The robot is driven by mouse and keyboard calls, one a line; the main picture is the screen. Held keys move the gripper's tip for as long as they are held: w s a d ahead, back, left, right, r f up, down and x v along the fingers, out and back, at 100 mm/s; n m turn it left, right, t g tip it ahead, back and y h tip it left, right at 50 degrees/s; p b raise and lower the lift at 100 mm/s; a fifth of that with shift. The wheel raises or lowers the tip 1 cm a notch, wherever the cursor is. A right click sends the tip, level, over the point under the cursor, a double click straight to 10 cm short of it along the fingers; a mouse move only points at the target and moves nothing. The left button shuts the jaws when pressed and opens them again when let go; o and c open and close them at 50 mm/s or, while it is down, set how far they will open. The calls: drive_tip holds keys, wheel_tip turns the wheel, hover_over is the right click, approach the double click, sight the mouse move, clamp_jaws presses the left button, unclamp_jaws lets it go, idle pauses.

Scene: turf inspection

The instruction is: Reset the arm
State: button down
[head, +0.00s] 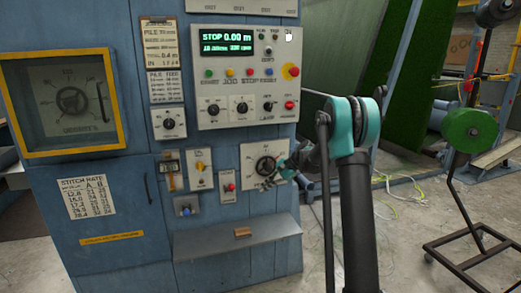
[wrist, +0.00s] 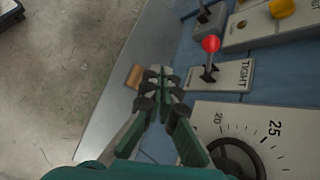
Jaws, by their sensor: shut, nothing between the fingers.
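My arm rises at the right of the head view and bends down toward the blue machine cabinet (head: 110,225). My gripper (head: 272,177) is in front of the dial plate at the lower right of the panel. In the wrist view my gripper (wrist: 158,78) has its fingertips together, with nothing between them. The dial (wrist: 235,158), numbered 20 and 25, lies below and right of the fingers there. The head view shows the same dial (head: 264,165), partly covered by the gripper. I cannot tell whether the gripper touches the panel.
A grey shelf (head: 235,247) juts out below the gripper, with a small wooden block (head: 242,232) on it. A red-knobbed lever (wrist: 211,44) marked TIGHT is beside the fingers. The display (head: 227,41) reads STOP 0.00 m. A wheeled stand (head: 470,245) is at right.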

drive_tip(key=s+d+f+n+t+h, duration=0.1)
drive_tip(key=s+d, duration=0.4)
drive_tip(key=s, duration=0.8)
drive_tip(key=s+d+f+n+t+h, duration=0.1)
drive_tip(key=s+d+f+n+h, duration=0.2)
drive_tip(key=s, duration=1)
drive_tip(key=s+d+f+n+t+h, duration=0.2)
drive_tip(key=s+d+n+h, duration=0.3)
drive_tip(key=s+d, duration=0.4)
drive_tip(key=s, duration=0.5)
drive_tip(key=shift+d+f+n, duration=0.25)
drive_tip(key=shift+f+n, duration=0.1)
drive_tip(key=shift+n, duration=0.05)
